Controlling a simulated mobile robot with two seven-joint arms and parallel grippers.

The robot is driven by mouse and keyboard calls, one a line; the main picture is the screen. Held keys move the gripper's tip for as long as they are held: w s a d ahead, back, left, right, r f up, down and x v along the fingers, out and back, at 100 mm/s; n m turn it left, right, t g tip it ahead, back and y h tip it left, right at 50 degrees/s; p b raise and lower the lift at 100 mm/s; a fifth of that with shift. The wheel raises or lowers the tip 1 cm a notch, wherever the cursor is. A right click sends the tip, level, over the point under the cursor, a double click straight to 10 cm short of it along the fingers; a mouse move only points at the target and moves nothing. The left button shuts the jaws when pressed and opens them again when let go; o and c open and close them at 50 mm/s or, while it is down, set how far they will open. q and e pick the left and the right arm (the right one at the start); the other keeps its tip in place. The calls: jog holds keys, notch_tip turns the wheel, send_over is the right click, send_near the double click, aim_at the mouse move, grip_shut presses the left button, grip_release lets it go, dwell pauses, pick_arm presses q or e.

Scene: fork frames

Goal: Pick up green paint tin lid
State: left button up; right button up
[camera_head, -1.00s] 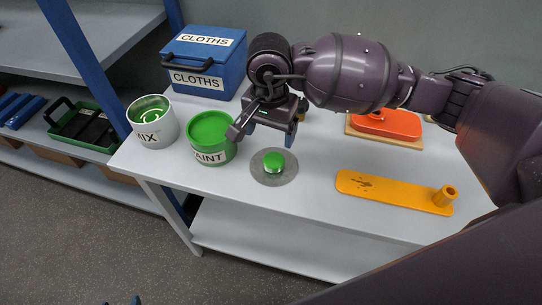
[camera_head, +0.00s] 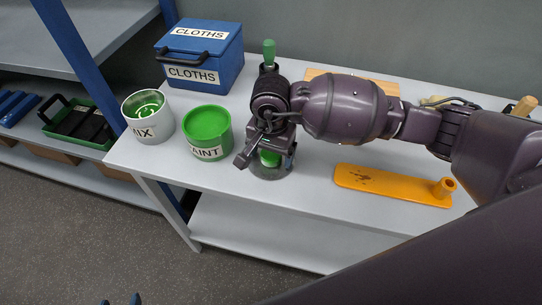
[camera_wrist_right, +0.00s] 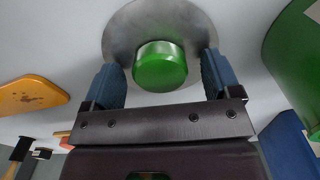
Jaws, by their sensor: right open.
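The lid, a round grey disc with a green knob (camera_wrist_right: 160,65), lies flat on the table beside the paint tin. In the head view the lid (camera_head: 269,158) is largely hidden by my right gripper (camera_head: 262,160). My right gripper, which also shows in the right wrist view (camera_wrist_right: 160,82), is open, with its blue fingers on either side of the knob and a gap to each. The green-topped paint tin (camera_head: 207,122) stands left of the lid. My left gripper (camera_head: 119,299) shows only as two separated blue tips at the bottom edge.
A white mix tin (camera_head: 150,128) stands left of the paint tin. A blue cloths box (camera_head: 222,70) stands behind. A green-handled tool (camera_head: 269,52) is behind my right gripper. An orange board with a peg (camera_head: 385,184) lies right. The table's front edge is near the lid.

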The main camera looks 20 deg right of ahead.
jog(key=shift+r, duration=0.1)
jog(key=c, duration=1)
